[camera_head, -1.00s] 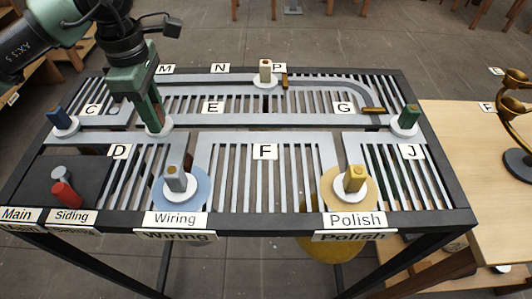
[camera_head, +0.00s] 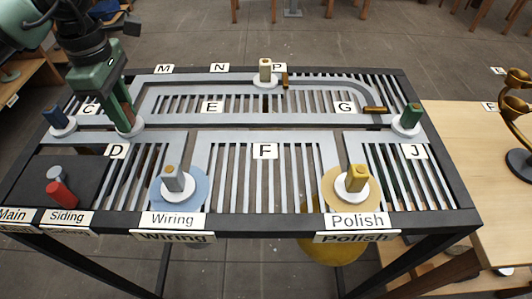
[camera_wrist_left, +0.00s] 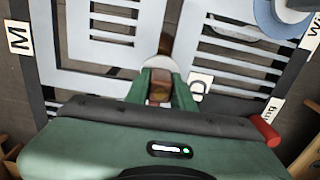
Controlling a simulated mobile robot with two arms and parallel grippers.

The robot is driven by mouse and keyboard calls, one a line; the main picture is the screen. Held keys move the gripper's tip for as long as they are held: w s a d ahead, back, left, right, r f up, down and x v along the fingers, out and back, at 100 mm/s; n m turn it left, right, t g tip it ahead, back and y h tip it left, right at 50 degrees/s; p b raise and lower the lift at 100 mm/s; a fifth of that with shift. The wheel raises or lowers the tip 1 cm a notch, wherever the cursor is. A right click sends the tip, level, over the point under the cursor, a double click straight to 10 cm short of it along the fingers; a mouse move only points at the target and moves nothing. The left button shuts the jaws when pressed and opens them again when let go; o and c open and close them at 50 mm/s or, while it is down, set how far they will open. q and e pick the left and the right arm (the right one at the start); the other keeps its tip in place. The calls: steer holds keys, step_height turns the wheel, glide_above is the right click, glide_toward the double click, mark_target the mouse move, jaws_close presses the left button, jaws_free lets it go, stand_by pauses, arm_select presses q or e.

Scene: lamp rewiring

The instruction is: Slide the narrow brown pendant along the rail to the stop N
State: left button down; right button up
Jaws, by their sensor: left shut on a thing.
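The narrow brown pendant (camera_head: 128,114) stands on a white round base in the middle rail, between the C and D labels. My left gripper (camera_head: 122,112) is shut on its brown upper part. In the left wrist view the green fingers (camera_wrist_left: 161,88) close around the brown pendant (camera_wrist_left: 165,44), with the white base partly hidden behind them. The stop N label (camera_head: 220,68) is on the far edge of the table, between M and P. My right gripper is not in view.
A blue pendant (camera_head: 57,119) stands left on the same rail. Grey (camera_head: 174,180) and yellow (camera_head: 356,178) pendants stand in front. The far rail near N looks clear.

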arm_select(q)
steer(key=shift+a, duration=0.55)
steer(key=shift+w, duration=0.1)
steer(key=w+p, duration=0.5)
steer(key=w, duration=0.8)
steer(key=shift+w+p, duration=0.35)
steer(key=shift+w, duration=0.05)
steer(key=shift+d, duration=0.15)
